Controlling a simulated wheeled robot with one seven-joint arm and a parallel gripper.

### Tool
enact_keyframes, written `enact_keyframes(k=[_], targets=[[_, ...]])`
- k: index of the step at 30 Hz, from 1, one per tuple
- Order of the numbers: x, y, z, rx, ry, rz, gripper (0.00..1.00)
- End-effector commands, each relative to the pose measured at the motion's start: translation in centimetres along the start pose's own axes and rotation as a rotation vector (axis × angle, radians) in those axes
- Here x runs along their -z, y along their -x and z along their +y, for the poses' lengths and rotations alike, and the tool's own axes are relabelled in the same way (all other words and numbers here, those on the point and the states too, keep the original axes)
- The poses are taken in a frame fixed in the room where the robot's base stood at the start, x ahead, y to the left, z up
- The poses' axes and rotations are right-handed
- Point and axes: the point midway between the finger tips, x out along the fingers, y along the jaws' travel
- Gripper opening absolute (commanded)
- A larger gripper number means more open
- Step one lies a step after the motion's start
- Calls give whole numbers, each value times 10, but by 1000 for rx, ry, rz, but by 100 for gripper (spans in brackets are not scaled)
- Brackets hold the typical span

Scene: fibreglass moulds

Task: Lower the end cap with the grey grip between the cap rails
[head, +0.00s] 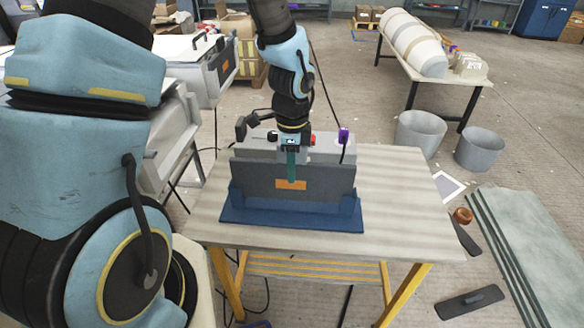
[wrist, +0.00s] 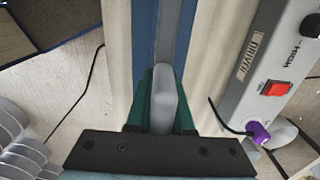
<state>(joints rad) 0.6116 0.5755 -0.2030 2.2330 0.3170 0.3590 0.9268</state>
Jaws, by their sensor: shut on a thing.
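The end cap (head: 258,180), a dark grey upright panel with an orange patch, stands over the blue base (head: 290,219) on the table in the head view. The blue cap rails (head: 236,196) (head: 352,208) show at its left and right ends. My gripper (head: 291,160) is above the cap's middle, pointing down. In the wrist view its green fingers are shut on the grey grip (wrist: 163,95). The cap's grey top edge (wrist: 168,35) runs away from the grip, with blue on both sides. I cannot tell whether the cap's lower edge touches the base.
The table (head: 405,200) is clear to the right. Two grey bins (head: 480,150) stand on the floor beyond.

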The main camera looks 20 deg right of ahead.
Motion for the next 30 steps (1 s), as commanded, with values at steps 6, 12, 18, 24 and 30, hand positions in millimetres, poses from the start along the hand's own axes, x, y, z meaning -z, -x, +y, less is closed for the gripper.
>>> enact_keyframes(k=[6,12,18,24,30], targets=[[0,-6,0,1,0,0,0],[0,-11,0,1,-1,0,0],[0,-16,0,1,-1,0,0],[0,-20,0,1,-1,0,0],[0,-25,0,1,0,0,0]])
